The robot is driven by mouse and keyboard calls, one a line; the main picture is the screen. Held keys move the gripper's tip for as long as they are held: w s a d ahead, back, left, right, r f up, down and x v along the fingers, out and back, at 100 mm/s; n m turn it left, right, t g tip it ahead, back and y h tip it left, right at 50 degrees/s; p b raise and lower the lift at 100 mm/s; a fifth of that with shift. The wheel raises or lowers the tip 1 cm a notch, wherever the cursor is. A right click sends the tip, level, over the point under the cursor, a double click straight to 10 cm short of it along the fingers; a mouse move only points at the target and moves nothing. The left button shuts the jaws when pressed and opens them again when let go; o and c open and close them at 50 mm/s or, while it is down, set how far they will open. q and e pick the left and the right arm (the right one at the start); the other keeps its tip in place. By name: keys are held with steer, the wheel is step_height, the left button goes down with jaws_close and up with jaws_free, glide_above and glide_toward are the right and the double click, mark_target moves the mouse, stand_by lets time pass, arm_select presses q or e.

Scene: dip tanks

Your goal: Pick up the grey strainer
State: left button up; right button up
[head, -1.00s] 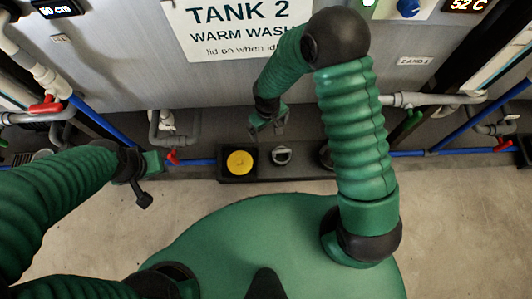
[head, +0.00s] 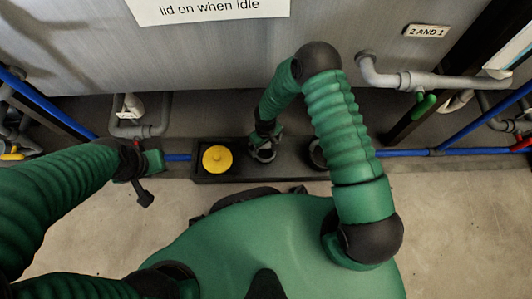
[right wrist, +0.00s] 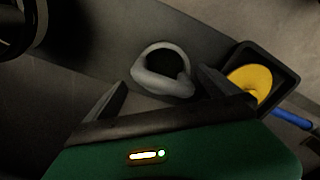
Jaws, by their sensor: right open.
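The grey strainer (head: 264,154) sits on the dark ledge below the tank, partly hidden by my right gripper (head: 264,143) in the head view. In the right wrist view the strainer (right wrist: 150,83) is a round grey cup with a dark inside. There the two fingers of my right gripper (right wrist: 161,90) are spread apart, and the strainer shows between and just beyond their tips. I cannot tell whether a finger touches it. My left gripper (head: 143,183) is at the left, away from the strainer; its jaws are too unclear to read.
A yellow round lid-like piece (head: 217,158) sits in a black square holder left of the strainer. A dark round opening (head: 318,152) is to its right. The grey tank wall (head: 210,60) rises behind, with pipes (head: 410,80) at both sides.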

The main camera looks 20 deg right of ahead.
steer(key=f+b, duration=0.1)
steer(key=f, duration=0.1)
steer(key=f+b, duration=0.1)
steer(key=f, duration=0.1)
steer(key=shift+s+a, duration=0.15)
steer(key=shift+s, duration=0.25)
steer(key=shift+a+f+b, duration=0.1)
steer(key=shift+f+b, duration=0.15)
steer(key=shift+b, duration=0.15)
arm_select(q)
steer(key=f, duration=0.4)
steer(key=shift+a, duration=0.3)
arm_select(e)
steer(key=shift+r, duration=0.15)
steer(key=shift+c, duration=0.4)
steer(key=c, duration=1.4)
